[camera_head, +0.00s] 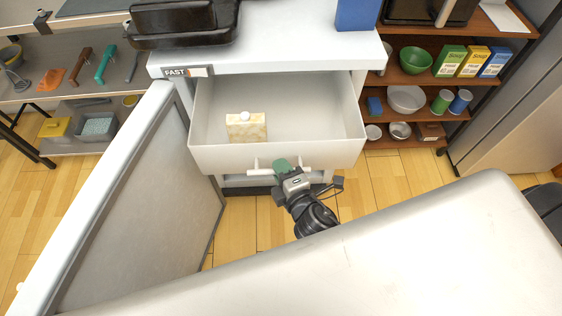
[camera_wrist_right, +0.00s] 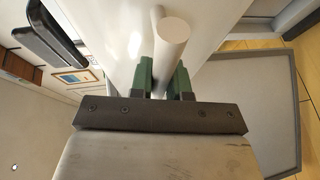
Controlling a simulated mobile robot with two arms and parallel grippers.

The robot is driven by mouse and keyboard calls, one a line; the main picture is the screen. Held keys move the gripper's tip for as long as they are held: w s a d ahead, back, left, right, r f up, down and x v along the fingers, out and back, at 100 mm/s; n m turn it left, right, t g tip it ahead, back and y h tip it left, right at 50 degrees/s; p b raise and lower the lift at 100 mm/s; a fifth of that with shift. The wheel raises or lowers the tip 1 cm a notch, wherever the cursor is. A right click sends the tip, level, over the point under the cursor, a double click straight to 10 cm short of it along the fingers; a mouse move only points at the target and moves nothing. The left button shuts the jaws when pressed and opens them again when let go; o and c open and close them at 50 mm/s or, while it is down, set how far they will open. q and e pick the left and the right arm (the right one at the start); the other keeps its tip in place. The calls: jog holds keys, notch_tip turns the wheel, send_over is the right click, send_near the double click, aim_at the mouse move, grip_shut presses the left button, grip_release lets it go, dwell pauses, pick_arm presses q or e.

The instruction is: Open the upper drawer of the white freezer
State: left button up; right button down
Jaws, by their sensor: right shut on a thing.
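The white freezer (camera_head: 265,62) stands with its door (camera_head: 140,190) swung open to the left. The upper drawer (camera_head: 275,155) is pulled well out, and its inside shows in the head view. A beige carton (camera_head: 246,127) with a white cap stands in it. My right gripper (camera_head: 284,165) is at the drawer's front, shut on the white bar handle (camera_head: 310,172). In the right wrist view the green fingers (camera_wrist_right: 163,80) sit on both sides of the round handle (camera_wrist_right: 172,40). My left gripper is out of view.
A dark appliance (camera_head: 180,25) and a blue box (camera_head: 356,14) stand on the freezer top. A wooden shelf (camera_head: 425,78) with bowls, cans and soup boxes is at the right. A shelf with tools (camera_head: 75,85) is at the left. Wooden floor (camera_head: 400,180) shows right of the drawer.

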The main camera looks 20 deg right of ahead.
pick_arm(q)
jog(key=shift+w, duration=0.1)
pick_arm(e)
jog(key=shift+s+a, duration=0.1)
jog(key=shift+s, duration=0.15)
jog(key=c, duration=1.1)
grip_release()
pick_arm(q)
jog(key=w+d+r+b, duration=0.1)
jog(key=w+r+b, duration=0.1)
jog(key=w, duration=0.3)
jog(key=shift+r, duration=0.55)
pick_arm(e)
jog(key=v, duration=1)
jog(key=shift+s, duration=0.4)
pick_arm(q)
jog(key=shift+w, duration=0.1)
